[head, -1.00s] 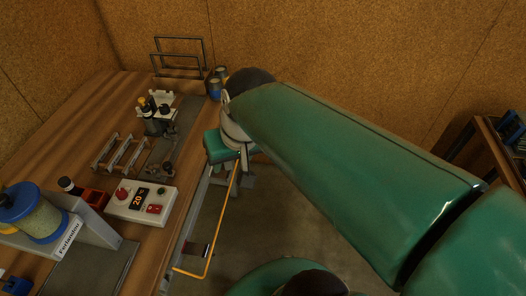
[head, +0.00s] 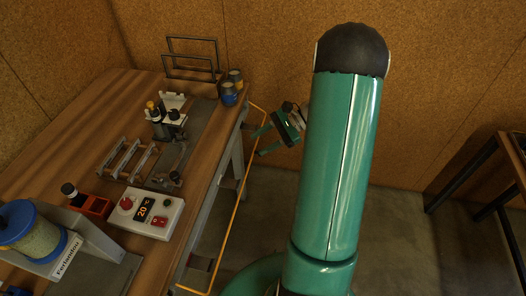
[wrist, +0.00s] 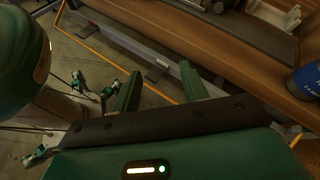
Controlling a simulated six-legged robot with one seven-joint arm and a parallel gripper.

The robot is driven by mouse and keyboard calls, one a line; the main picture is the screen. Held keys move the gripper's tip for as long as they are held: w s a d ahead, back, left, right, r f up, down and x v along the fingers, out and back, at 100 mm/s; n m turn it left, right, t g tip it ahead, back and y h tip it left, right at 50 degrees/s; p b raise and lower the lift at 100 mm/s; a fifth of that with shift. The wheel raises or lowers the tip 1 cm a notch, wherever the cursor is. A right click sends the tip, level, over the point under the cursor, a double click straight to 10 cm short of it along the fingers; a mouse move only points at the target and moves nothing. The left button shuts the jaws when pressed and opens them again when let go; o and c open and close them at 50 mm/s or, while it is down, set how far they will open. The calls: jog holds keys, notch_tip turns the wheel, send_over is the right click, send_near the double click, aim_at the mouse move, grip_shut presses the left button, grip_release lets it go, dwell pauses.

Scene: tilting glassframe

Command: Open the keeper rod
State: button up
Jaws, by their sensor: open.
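I cannot single out the keeper rod with certainty. A small metal frame with parallel bars (head: 125,158) lies on the wooden bench. My gripper (head: 256,143) is open and empty, off the bench's right edge and apart from these things. In the wrist view its two green fingers (wrist: 160,68) are spread, with the bench edge beyond them. The stand shows only partly at the top of that view.
A control box reading 20 °C (head: 152,212), a red holder (head: 93,205) and a blue-lidded jar (head: 35,228) occupy the bench front. Blue cans (head: 230,94) and a dark wire rack (head: 190,62) stand at the back. A thin orange line (head: 240,200) runs beside the bench.

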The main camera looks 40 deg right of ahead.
jog(key=s+d+f+m+t, duration=0.4)
jog(key=d+f+m+t, duration=0.55)
jog(key=d+f, duration=0.5)
jog(key=x, duration=1.3)
jog(key=shift+a+f, duration=0.4)
jog(key=shift+f, duration=0.1)
grip_shut()
